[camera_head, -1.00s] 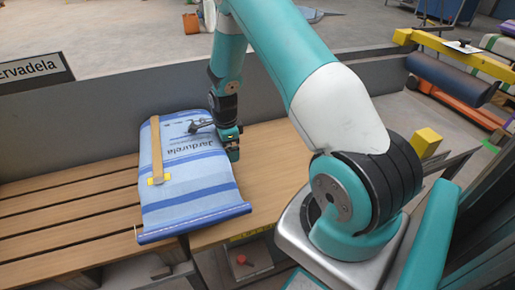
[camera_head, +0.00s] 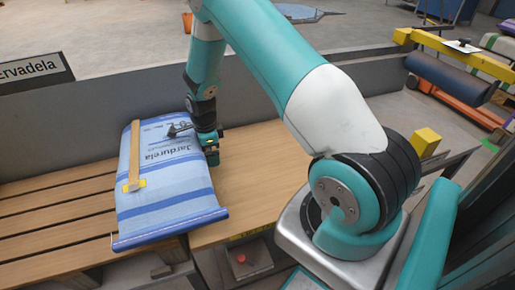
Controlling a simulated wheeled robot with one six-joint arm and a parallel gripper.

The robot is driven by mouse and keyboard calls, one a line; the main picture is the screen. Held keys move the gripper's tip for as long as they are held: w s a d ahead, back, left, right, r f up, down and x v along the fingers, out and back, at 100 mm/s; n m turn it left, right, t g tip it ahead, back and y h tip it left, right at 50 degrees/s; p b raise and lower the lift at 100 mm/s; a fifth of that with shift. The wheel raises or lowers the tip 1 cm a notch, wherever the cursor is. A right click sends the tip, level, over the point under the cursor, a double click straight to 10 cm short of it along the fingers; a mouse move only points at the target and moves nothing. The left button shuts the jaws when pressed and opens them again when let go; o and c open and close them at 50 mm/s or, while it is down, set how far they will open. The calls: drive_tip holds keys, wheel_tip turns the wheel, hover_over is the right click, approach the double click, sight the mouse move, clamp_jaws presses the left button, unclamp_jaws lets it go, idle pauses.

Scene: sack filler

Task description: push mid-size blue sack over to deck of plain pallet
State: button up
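The blue sack (camera_head: 172,193) lies flat with a tan strap along its left side. It rests mostly on the slatted wooden deck of the pallet (camera_head: 50,217) at the left, and its right edge reaches the plain wooden table (camera_head: 250,175). My gripper (camera_head: 211,150) points down beside the sack's right edge, near its far end, and appears to touch it. The fingers are small and partly dark, so I cannot tell whether they are open or shut.
A grey low wall (camera_head: 100,120) runs behind the pallet and table, with a sign (camera_head: 30,74) at the left. A yellow block (camera_head: 426,142) stands at the table's right end. A red button box (camera_head: 243,262) sits below the table's front edge. The table right of the sack is clear.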

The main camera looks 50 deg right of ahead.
sight(119, 172)
drive_tip(key=w+a, duration=0.2)
drive_tip(key=a, duration=0.2)
drive_tip(key=w+a, duration=0.2)
drive_tip(key=a, duration=0.2)
drive_tip(key=w+a, duration=0.2)
drive_tip(key=a, duration=0.2)
drive_tip(key=shift+w+b, duration=0.3)
drive_tip(key=shift+b, duration=0.05)
drive_tip(key=shift+a, duration=0.15)
drive_tip(key=w+a+b, duration=0.1)
drive_tip(key=w+a, duration=0.1)
drive_tip(key=a, duration=0.2)
drive_tip(key=w+a+b, duration=0.1)
drive_tip(key=w+a, duration=0.1)
drive_tip(key=a, duration=0.2)
drive_tip(key=w+a+b, duration=0.1)
drive_tip(key=w+a, duration=0.1)
drive_tip(key=a, duration=0.2)
drive_tip(key=shift+w+b, duration=0.35)
